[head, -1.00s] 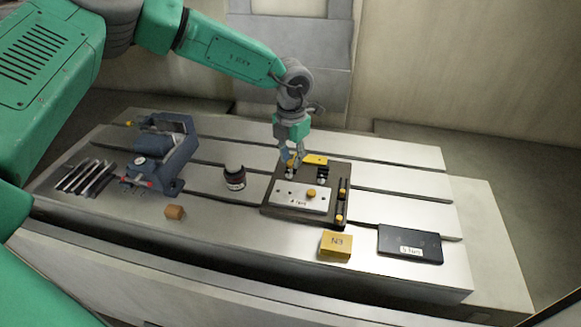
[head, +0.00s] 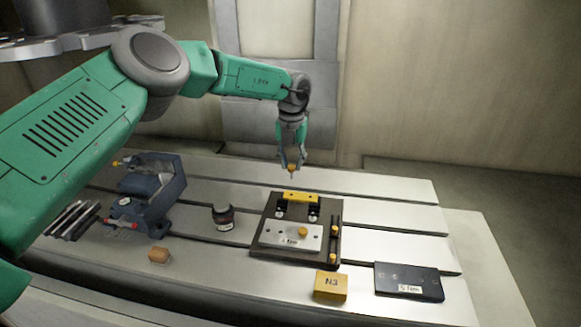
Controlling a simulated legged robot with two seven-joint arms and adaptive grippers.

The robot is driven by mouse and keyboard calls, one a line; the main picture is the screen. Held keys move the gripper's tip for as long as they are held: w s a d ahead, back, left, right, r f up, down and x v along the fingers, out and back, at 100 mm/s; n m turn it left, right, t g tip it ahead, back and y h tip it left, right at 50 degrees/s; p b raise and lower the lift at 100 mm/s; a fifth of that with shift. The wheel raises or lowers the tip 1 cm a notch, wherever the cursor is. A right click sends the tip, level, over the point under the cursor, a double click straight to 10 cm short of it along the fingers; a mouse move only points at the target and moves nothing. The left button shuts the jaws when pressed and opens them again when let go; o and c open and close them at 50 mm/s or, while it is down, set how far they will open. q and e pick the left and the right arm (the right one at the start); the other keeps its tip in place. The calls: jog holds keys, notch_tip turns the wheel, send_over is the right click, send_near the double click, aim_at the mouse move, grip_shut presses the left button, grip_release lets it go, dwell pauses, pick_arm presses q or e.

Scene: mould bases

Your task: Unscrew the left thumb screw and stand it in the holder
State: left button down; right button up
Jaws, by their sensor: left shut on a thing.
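My left gripper (head: 291,163) is shut on a small orange thumb screw (head: 291,170) and holds it in the air, above and behind the dark mould base (head: 258,238). A yellow bar (head: 300,196) lies across the back of the base. A silver plate (head: 275,236) lies at the front, with another orange screw (head: 303,232) on it. A narrow dark strip (head: 335,243) at the base's right side, possibly the holder, carries small yellow-orange pieces. My right gripper is not in view.
A blue vise (head: 150,195) and several metal bars (head: 72,220) are at the left. A dark jar (head: 223,217) and small brown block (head: 159,255) lie left of the base. A yellow N3 block (head: 330,287) and black plate (head: 410,282) lie at the front right of the slotted table (head: 390,208).

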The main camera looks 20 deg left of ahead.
pick_arm(q)
jog(key=b, duration=0.3)
send_over(291, 195)
jog(key=shift+w+f, duration=0.15)
jog(key=shift+f, duration=1.15)
jog(key=shift+w+f, duration=0.1)
jog(key=shift+f, duration=1.3)
jog(key=shift+s, duration=0.15)
jog(key=shift+f, duration=0.4)
jog(key=shift+f+b, duration=0.75)
jog(key=shift+f, duration=0.3)
